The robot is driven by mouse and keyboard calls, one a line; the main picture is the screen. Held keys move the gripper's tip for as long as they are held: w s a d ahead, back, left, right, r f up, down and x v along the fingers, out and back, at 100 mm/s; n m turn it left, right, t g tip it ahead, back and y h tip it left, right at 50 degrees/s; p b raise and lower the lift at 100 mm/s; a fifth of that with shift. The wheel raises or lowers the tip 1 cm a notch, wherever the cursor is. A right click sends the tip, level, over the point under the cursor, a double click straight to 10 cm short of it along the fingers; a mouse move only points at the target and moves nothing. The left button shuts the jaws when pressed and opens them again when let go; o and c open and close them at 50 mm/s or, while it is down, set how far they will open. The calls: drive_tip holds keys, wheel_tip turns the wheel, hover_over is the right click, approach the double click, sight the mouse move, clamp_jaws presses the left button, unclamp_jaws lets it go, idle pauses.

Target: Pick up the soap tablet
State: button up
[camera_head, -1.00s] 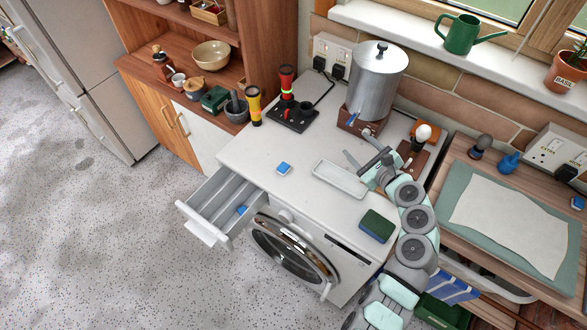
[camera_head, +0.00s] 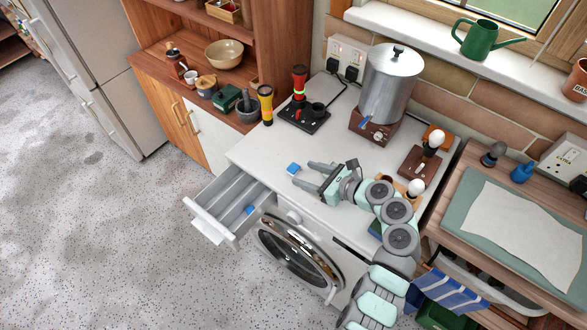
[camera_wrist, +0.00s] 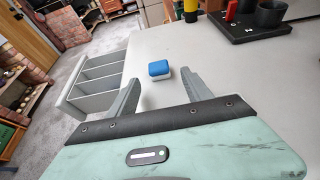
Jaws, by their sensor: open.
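A soap tablet (camera_head: 294,168), blue on top and white below, lies on the white worktop. It also shows in the wrist view (camera_wrist: 158,70), just beyond the fingertips and roughly centred between them, apart from both. My gripper (camera_head: 302,173) is open and empty, low over the worktop on the tablet's right, with its fingers pointing left towards it. A second small blue thing (camera_head: 249,210) lies in the open drawer, maybe another tablet.
The open drawer (camera_head: 208,222) with compartments juts out at the worktop's front left. A black stand (camera_head: 304,117) with a red torch and the steel urn (camera_head: 391,85) stand at the back. A green sponge (camera_head: 376,229) is partly hidden beneath my arm.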

sight(297, 170)
drive_tip(key=x, duration=0.4)
drive_tip(key=shift+a+r, duration=0.15)
drive_tip(key=shift+r, duration=0.2)
drive_tip(key=shift+c, duration=0.5)
clamp_jaws()
